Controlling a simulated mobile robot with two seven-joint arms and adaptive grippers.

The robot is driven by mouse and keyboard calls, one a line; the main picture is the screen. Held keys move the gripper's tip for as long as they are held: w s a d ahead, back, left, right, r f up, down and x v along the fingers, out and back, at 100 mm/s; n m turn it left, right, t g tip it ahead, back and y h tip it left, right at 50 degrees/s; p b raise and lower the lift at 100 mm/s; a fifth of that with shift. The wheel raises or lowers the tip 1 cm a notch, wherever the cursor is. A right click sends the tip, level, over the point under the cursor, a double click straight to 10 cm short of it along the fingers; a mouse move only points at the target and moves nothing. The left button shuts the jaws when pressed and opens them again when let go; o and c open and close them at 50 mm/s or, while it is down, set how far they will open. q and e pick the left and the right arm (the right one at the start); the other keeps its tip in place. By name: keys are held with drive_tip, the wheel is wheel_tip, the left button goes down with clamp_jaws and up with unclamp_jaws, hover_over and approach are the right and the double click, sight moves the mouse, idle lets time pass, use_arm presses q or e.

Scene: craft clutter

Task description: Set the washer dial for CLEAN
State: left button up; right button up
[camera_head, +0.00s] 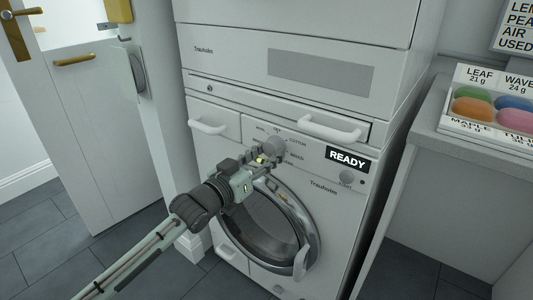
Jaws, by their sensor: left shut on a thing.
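The white washer (330,205) stands in the middle, with a second white machine stacked above it. Its round grey dial (275,146) sits on the front panel, ringed by small labels too small to read surely. My left gripper (268,155) reaches up from the lower left and is shut on the dial, its fingers hiding the dial's lower left part. Which label the dial points to cannot be told. A black display (348,160) to the right of the dial reads READY. My right gripper is not in view.
The round washer door (265,232) is below my left gripper, closed. White handles (330,129) stick out above the panel. A counter (430,130) at the right carries a tray of coloured soaps (490,108). An open white door (80,130) stands at the left.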

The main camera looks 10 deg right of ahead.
use_arm(q)
drive_tip(key=shift+m, duration=0.4)
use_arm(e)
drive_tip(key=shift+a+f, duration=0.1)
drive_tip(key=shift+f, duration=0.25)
use_arm(q)
drive_tip(key=o, duration=1.2)
drive_tip(key=shift+c, duration=0.2)
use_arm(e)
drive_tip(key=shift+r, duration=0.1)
use_arm(q)
drive_tip(key=v, duration=1.2)
